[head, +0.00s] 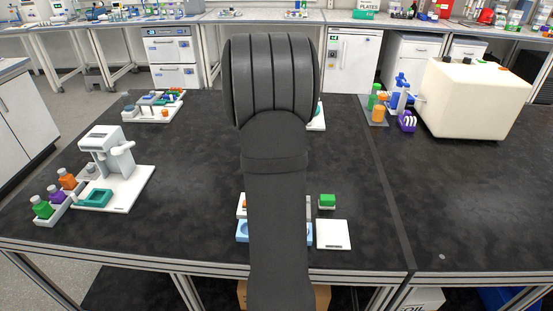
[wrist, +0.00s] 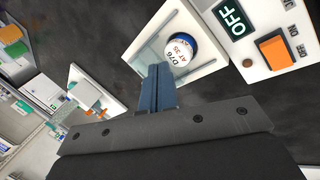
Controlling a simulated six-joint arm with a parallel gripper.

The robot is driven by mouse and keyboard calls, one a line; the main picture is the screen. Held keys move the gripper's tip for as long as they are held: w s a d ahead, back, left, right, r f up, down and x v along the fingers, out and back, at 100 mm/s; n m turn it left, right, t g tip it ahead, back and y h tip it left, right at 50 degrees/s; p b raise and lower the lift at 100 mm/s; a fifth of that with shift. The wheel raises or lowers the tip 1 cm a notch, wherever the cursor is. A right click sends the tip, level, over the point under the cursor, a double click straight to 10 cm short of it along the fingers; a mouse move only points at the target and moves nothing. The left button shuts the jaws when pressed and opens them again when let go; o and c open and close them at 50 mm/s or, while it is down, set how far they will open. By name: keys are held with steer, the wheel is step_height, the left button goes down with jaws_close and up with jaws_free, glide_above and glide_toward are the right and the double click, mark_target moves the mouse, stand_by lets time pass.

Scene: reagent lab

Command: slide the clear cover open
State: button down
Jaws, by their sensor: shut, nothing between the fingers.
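In the wrist view my gripper (wrist: 158,72) is shut, its two blue-grey fingers together with nothing between them. The fingertips are over the near edge of a white-framed box (wrist: 211,66). A pale greenish see-through area, which looks like the clear cover (wrist: 149,52), lies at the box's left side, just beyond the fingertips. I cannot tell whether they touch it, or how far it is open. A round white and blue container (wrist: 181,50) with printed lettering shows in the box. In the head view my arm hides the box and my gripper.
A white unit with an OFF display (wrist: 233,17) and an orange switch (wrist: 273,50) stands right of the box. In the head view a white stand (head: 107,150) is at left, and a cream machine (head: 473,98) at right.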

steer(key=s+a+r+n+t, duration=0.2)
steer(key=s+n, duration=0.2)
steer(key=n, duration=0.7)
steer(key=s+a+r+n+t, duration=0.2)
steer(key=s+r+n, duration=0.1)
steer(key=n, duration=0.7)
steer(key=x, duration=0.9)
steer(key=shift+w+a+f, duration=0.15)
steer(key=shift+w+f, duration=0.05)
steer(key=shift+f, duration=0.15)
steer(key=w, duration=0.2)
steer(key=shift+w+d, duration=0.25)
steer(key=shift+d, duration=0.1)
steer(key=shift+w+d+r, duration=0.1)
steer(key=shift+w+d, duration=0.1)
steer(key=shift+w, duration=0.55)
